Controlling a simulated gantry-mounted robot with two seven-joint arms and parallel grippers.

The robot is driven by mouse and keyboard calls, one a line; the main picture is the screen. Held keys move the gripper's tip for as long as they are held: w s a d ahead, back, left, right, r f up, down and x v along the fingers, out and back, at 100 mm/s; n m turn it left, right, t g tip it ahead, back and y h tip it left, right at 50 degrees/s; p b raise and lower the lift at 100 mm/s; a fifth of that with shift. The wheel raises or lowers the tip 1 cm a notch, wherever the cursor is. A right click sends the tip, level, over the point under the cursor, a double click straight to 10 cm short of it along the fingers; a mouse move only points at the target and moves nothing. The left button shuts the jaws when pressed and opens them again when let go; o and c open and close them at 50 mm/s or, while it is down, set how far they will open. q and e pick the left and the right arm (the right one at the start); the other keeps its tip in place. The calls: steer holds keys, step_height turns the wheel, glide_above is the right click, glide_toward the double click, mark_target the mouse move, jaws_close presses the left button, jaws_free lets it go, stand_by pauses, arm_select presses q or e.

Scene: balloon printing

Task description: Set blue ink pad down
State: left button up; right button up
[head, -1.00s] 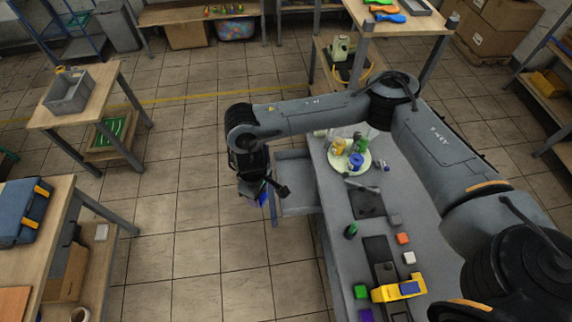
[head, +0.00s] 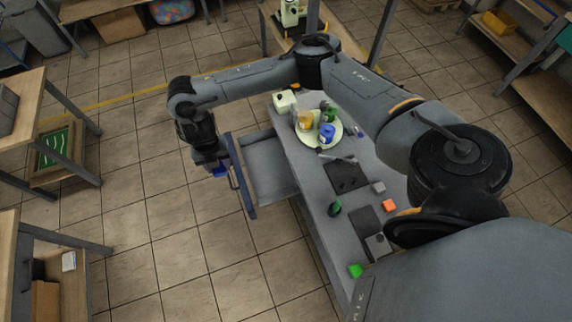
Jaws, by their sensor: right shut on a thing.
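My right gripper (head: 224,170) is at the end of the arm that comes in from the right and reaches left across the workbench. Gripper and pad are above the floor, just left of the open drawer's front (head: 240,176) and off the bench top. Whether they touch the drawer front cannot be told. The fingers are mostly hidden by the dark wrist. My left gripper is not in view.
The grey workbench (head: 314,192) holds a pale round plate (head: 306,137) with small bottles, a dark flat plate (head: 346,174), and small grey, orange (head: 389,205) and green (head: 355,271) blocks. The pulled-out drawer (head: 272,168) looks empty. My arm hides the bench's right part.

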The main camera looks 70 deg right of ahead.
steer(key=s+d+f+n+b, duration=0.2)
steer(key=d+f+b, duration=0.15)
steer(key=f, duration=0.35)
steer(key=s+d+f+n+b, duration=0.2)
steer(key=d+f+n+b, duration=0.15)
steer(key=f, duration=0.35)
steer(key=b, duration=0.6)
glide_toward(275, 179)
steer(key=shift+s+f+b, duration=0.15)
steer(key=shift+f+b, duration=0.2)
steer(key=shift+f, duration=0.2)
steer(key=shift+f+b, duration=0.4)
steer(key=shift+f, duration=1.8)
steer(key=shift+f, duration=0.2)
steer(key=o, duration=0.9)
steer(key=shift+r, duration=0.1)
steer(key=shift+r, duration=0.1)
